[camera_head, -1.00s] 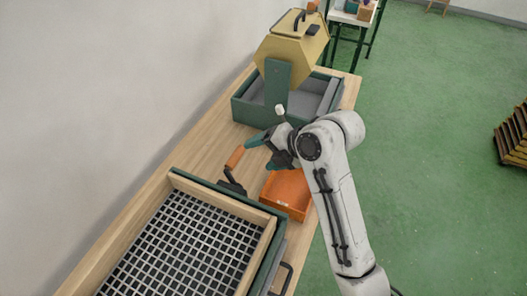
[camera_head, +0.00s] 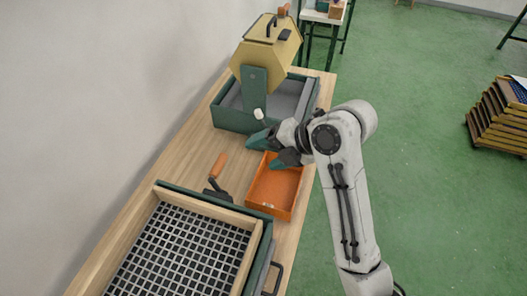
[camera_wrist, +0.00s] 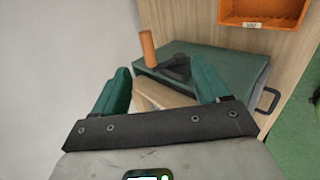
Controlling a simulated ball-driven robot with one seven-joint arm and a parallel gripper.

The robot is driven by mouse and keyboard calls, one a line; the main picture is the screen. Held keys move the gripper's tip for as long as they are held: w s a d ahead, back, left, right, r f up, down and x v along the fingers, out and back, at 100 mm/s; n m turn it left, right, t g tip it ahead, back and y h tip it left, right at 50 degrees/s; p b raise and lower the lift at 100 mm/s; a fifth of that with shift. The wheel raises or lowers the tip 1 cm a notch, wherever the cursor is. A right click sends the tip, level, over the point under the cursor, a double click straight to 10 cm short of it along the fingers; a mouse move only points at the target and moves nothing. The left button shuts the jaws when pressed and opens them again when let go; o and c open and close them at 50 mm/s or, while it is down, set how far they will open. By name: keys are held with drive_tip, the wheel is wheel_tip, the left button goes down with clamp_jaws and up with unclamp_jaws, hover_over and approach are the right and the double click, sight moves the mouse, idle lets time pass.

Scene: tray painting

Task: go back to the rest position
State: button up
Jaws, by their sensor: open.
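My gripper (camera_head: 266,152) has green fingers, spread apart with nothing between them. In the head view it hangs over the far end of the orange tray (camera_head: 272,192), in front of the green box under the yellow drum. In the wrist view the fingers of my gripper (camera_wrist: 165,92) frame a wooden edge and part of a green lid-like surface. The orange tray also shows at the top right of the wrist view (camera_wrist: 262,24).
A tool with an orange handle (camera_head: 218,166) stands by the framed grid (camera_head: 180,255). The yellow drum (camera_head: 265,55) stands on the green box (camera_head: 232,121). The wooden bench (camera_head: 185,160) runs along the wall. Stacked trays (camera_head: 497,120) sit on the open green floor.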

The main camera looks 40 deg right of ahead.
idle(0.4)
drive_tip(key=s+d+f+m+g+h+b, duration=0.2)
drive_tip(key=s+f+m+g+h+b, duration=0.3)
drive_tip(key=s+f+m, duration=1.8)
drive_tip(key=s+m+g, duration=0.1)
drive_tip(key=m, duration=0.1)
drive_tip(key=shift+d+m+g, duration=0.2)
drive_tip(key=shift+m+g, duration=0.1)
drive_tip(key=shift+s, duration=0.2)
drive_tip(key=shift+c, duration=1)
